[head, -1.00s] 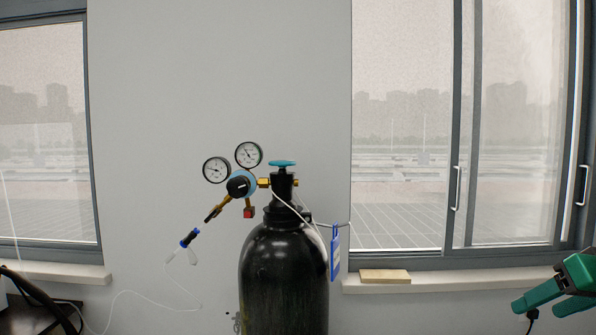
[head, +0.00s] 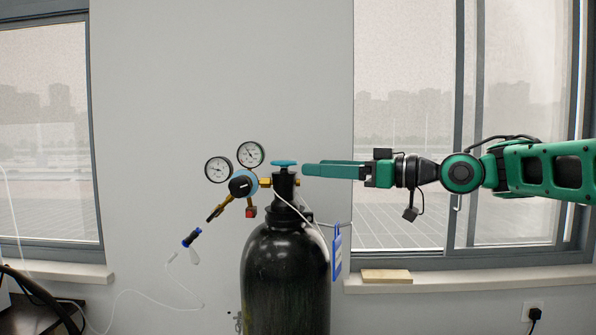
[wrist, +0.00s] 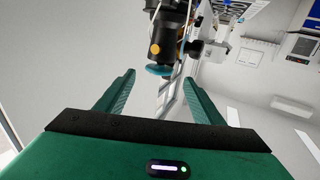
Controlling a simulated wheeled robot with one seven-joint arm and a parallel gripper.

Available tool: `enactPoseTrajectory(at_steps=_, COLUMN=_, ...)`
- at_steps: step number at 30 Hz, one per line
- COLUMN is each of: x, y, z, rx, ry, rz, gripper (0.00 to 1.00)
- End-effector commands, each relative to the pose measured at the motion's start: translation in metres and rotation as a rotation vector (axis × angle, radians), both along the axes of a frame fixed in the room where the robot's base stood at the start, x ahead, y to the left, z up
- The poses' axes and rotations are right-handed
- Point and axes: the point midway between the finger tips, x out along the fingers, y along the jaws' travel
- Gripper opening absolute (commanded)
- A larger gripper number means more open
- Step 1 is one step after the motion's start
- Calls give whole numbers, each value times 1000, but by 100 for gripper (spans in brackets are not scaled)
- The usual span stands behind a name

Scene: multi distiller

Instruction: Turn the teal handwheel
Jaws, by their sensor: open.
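The teal handwheel (head: 284,163) sits on top of the valve of a black gas cylinder (head: 285,280). My gripper (head: 304,168) reaches in level from the right, its fingertips just right of the handwheel and at about its height. In the wrist view the two fingers (wrist: 158,80) are spread apart with nothing between them. The handwheel (wrist: 158,70) shows there beyond the fingertips, between them, partly hidden by the dark valve body (wrist: 165,38). I cannot tell whether a finger touches it.
Two round gauges (head: 250,154) and a regulator (head: 243,183) stick out left of the valve. A blue and white tag (head: 337,252) hangs at the cylinder's right. A wooden block (head: 386,276) lies on the right window sill. The wall above the handwheel is clear.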

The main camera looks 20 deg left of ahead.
Motion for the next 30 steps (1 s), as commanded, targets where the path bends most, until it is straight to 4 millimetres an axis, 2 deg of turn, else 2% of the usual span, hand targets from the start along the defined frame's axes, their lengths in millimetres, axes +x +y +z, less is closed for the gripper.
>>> enactPoseTrajectory(at_steps=1, x=0, y=11, z=0, rx=0, ry=-1, rz=3, gripper=62)
enactPoseTrajectory(at_steps=6, x=4, y=40, z=0, rx=-1, ry=0, rz=2, gripper=62)
enactPoseTrajectory(at_steps=12, x=8, y=64, z=0, rx=-1, ry=0, rz=0, gripper=62)
enactPoseTrajectory(at_steps=18, x=10, y=73, z=0, rx=-1, ry=0, rz=-2, gripper=62)
enactPoseTrajectory(at_steps=25, x=10, y=73, z=0, rx=-1, ry=0, rz=-2, gripper=62)
enactPoseTrajectory(at_steps=26, x=10, y=73, z=0, rx=-1, ry=0, rz=-2, gripper=60)
enactPoseTrajectory(at_steps=30, x=10, y=73, z=0, rx=-1, ry=0, rz=-3, gripper=27)
